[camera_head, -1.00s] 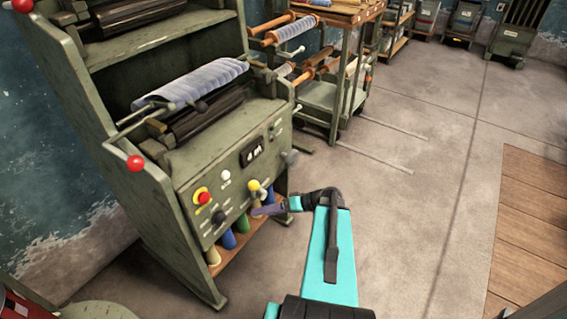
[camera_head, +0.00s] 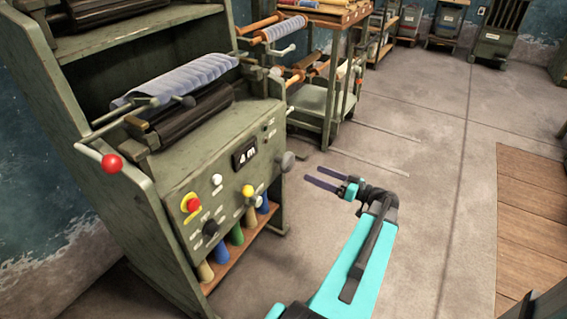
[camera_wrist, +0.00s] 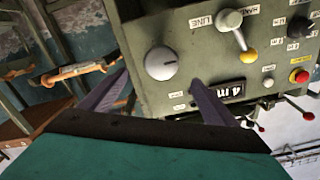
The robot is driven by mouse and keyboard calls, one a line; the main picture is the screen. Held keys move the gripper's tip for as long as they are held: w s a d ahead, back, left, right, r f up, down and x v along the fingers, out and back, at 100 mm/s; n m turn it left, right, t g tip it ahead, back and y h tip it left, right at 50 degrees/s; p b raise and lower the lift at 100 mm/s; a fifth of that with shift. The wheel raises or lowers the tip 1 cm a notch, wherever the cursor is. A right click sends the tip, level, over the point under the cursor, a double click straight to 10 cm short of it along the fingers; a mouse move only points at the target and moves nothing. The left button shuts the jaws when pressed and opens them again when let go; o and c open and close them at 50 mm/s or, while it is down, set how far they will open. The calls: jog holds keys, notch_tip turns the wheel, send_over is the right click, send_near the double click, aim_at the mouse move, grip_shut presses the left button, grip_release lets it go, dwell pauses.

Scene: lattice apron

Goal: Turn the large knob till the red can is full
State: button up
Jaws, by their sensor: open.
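The large pale grey knob (camera_head: 287,161) sits at the right end of the green machine's sloped panel (camera_head: 180,255). In the wrist view the knob (camera_wrist: 161,63) is round, with a small dark mark on its face. My gripper (camera_head: 313,174) is open and empty, to the right of the knob and apart from it. In the wrist view its fingers (camera_wrist: 158,82) are spread, with the knob beyond and between the tips. A small dark display (camera_head: 244,154) on the panel seems to read 4 m. I see no red can in any view now.
The panel also holds a lever with a yellow ball (camera_head: 248,191), a black knob (camera_head: 211,228), a red button (camera_head: 193,204) and a white button (camera_head: 217,179). A red-balled handle (camera_head: 112,163) sticks out at left. A rack with rolls (camera_head: 313,95) stands behind.

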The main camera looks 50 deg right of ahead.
aim_at(291, 164)
jog(key=shift+w+a, duration=0.1)
jog(key=shift+w, duration=0.05)
jog(key=shift+x, duration=6.95)
jog(key=shift+a, duration=0.1)
jog(key=shift+c, duration=0.4)
jog(key=c, duration=1)
jog(key=shift+o, duration=0.3)
jog(key=shift+d, duration=0.3)
jog(key=shift+a+f, duration=0.1)
jog(key=shift+a, duration=0.1)
jog(key=shift+c, duration=0.2)
